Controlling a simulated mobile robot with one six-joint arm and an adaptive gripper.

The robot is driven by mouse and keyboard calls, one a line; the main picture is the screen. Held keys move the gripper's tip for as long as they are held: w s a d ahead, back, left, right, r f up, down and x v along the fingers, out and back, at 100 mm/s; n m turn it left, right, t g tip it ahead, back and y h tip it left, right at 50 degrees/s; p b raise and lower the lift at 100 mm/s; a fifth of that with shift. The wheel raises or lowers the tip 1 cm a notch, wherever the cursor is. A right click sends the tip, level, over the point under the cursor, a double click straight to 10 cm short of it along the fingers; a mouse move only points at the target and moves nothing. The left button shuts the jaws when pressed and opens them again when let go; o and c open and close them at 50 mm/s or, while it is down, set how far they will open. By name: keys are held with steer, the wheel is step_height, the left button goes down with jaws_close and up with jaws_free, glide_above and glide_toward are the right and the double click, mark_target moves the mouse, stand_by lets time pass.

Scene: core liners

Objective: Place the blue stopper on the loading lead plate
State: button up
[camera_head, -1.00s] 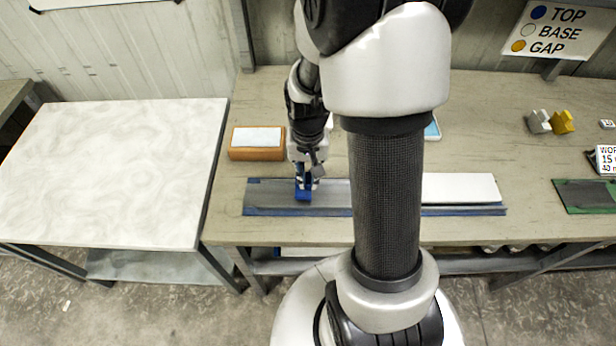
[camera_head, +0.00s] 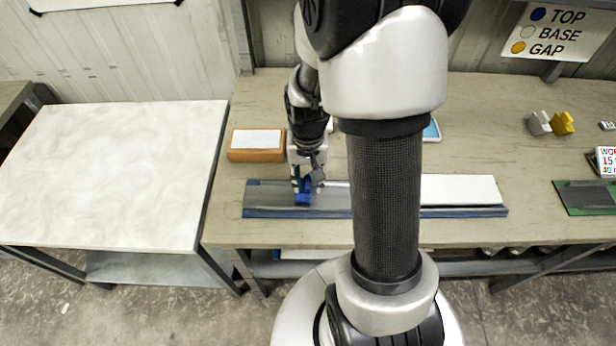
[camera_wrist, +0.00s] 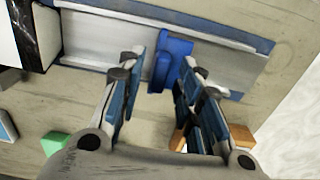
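The blue stopper (camera_head: 303,199) sits in the long grey channel plate (camera_head: 331,198) with blue edges, toward its left end in the head view. In the wrist view the stopper (camera_wrist: 172,62) stands across the grey channel (camera_wrist: 100,40) and appears to rest on it. My gripper (camera_head: 308,184) is low over the plate at the stopper. In the wrist view its fingers (camera_wrist: 160,72) are spread, with a visible gap between the left finger and the stopper. The right finger overlaps the stopper's edge. Contact there cannot be told.
A white length (camera_head: 460,188) lies along the channel's right part. An orange block with a white top (camera_head: 257,144) stands behind left. Grey (camera_head: 539,122) and yellow (camera_head: 563,122) pieces and a green tray (camera_head: 588,196) are at right. My arm hides the channel's middle.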

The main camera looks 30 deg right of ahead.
step_height(320, 180, up, 12)
steer(key=r+p, duration=0.1)
steer(key=p, duration=0.3)
steer(key=s+a+r+n+t, duration=0.4)
steer(key=s+a+r+n, duration=0.2)
steer(key=s+a+r, duration=0.5)
step_height(320, 180, up, 3)
steer(key=shift+s+a+f+n+t, duration=0.1)
steer(key=shift+s+a+n+t, duration=0.25)
steer(key=shift+s, duration=0.6)
